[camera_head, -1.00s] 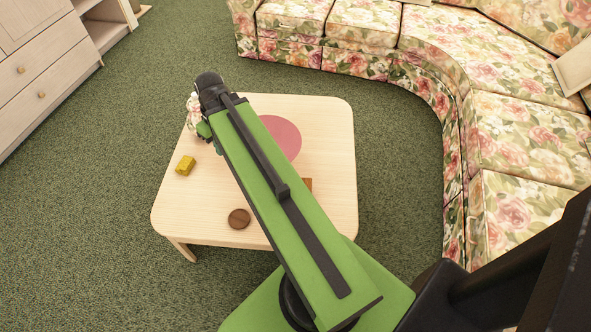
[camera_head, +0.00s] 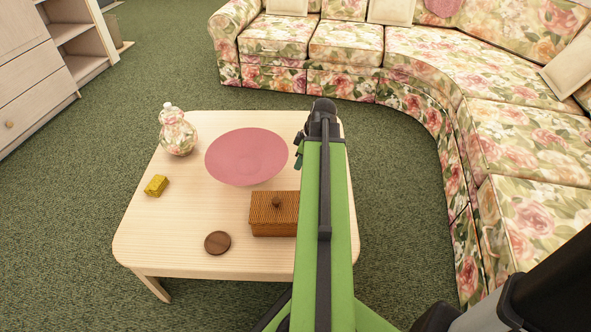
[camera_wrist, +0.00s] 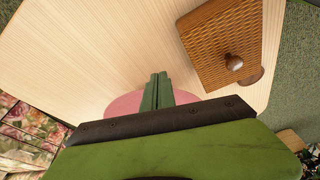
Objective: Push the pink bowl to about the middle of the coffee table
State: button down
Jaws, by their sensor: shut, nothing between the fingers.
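The pink bowl (camera_head: 246,157) sits on the far half of the light wood coffee table (camera_head: 180,225), around the middle from left to right. My gripper (camera_head: 299,150) is just right of the bowl's rim; the head view does not show clearly whether they touch. In the wrist view, my gripper (camera_wrist: 157,88) has its green fingers together and empty, with part of the bowl (camera_wrist: 122,104) showing behind and beside them. My arm covers part of the table's right side.
A lidded wicker box (camera_head: 272,213) stands in front of the bowl, beside my arm. A brown disc (camera_head: 217,243) lies near the front edge. A yellow block (camera_head: 156,186) and a floral jar (camera_head: 177,132) stand on the left. A floral sofa (camera_head: 345,45) curves behind and right.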

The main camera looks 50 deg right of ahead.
aim_at(276, 173)
jog(key=w+a+f+b, duration=0.2)
jog(key=w+f+b, duration=0.3)
jog(key=f, duration=0.1)
jog(key=shift+w+a+f, duration=0.15)
jog(key=shift+w+f, duration=0.15)
jog(key=shift+w+a, duration=0.25)
jog(key=shift+w, duration=0.35)
jog(key=shift+w+a, duration=0.25)
jog(key=shift+w, duration=0.35)
jog(key=shift+s, duration=0.1)
